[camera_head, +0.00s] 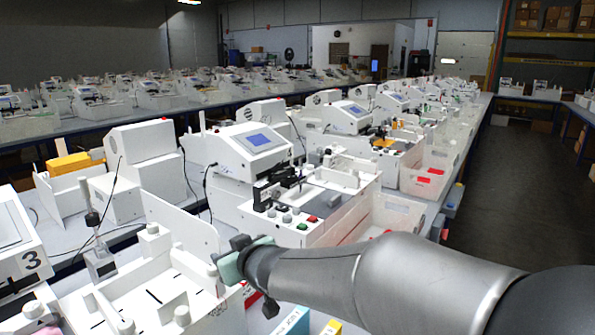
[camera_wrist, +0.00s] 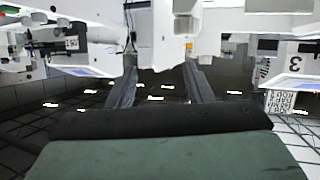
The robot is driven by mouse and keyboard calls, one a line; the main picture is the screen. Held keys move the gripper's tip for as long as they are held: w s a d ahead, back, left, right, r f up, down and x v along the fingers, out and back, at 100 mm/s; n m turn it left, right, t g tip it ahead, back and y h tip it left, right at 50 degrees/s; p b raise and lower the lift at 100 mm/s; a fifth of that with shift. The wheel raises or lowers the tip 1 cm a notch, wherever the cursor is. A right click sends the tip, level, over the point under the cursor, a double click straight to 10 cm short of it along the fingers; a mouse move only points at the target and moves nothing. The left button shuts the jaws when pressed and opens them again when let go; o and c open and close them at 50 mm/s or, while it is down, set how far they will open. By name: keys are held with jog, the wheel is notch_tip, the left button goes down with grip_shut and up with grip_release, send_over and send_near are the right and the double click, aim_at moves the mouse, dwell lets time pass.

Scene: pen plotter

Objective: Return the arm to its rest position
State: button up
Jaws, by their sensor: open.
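My arm (camera_head: 400,280) reaches in from the lower right of the head view, toward the left. My gripper (camera_head: 238,265) is at its end, beside the front of the nearest white plotter machine (camera_head: 240,150) and just right of a white tray fixture (camera_head: 150,290). In the wrist view, two dark fingers of my gripper (camera_wrist: 160,80) stand well apart with nothing between them. That view seems upside down, with white machines along its top. I cannot tell whether the gripper touches anything in the head view.
Rows of similar white machines fill the long benches (camera_head: 75,262). A white bin (camera_head: 425,175) with red items stands behind the arm. A blue-and-white box (camera_head: 292,322) lies below the arm. The dark floor aisle (camera_head: 520,190) at right is clear.

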jog(key=s+d+f+m+g+h, duration=0.1)
jog(key=s+d+f+m+h, duration=0.15)
jog(key=d, duration=0.55)
jog(key=s+d+f+m+g+h, duration=0.1)
jog(key=s+d+f+g+h, duration=0.2)
jog(key=d, duration=0.4)
jog(key=s+d+f+m+h, duration=0.2)
jog(key=s+d+f+h, duration=0.15)
jog(key=d, duration=0.45)
jog(key=s+d+f+m+g, duration=0.1)
jog(key=s+d+f+g, duration=0.1)
jog(key=s, duration=0.6)
jog(key=s+d+f+m+g, duration=0.2)
jog(key=s+d+g, duration=0.1)
jog(key=s, duration=0.6)
jog(key=shift+s+d+f+g+y, duration=0.15)
jog(key=shift+d+f+g+y, duration=0.25)
jog(key=shift+g, duration=0.3)
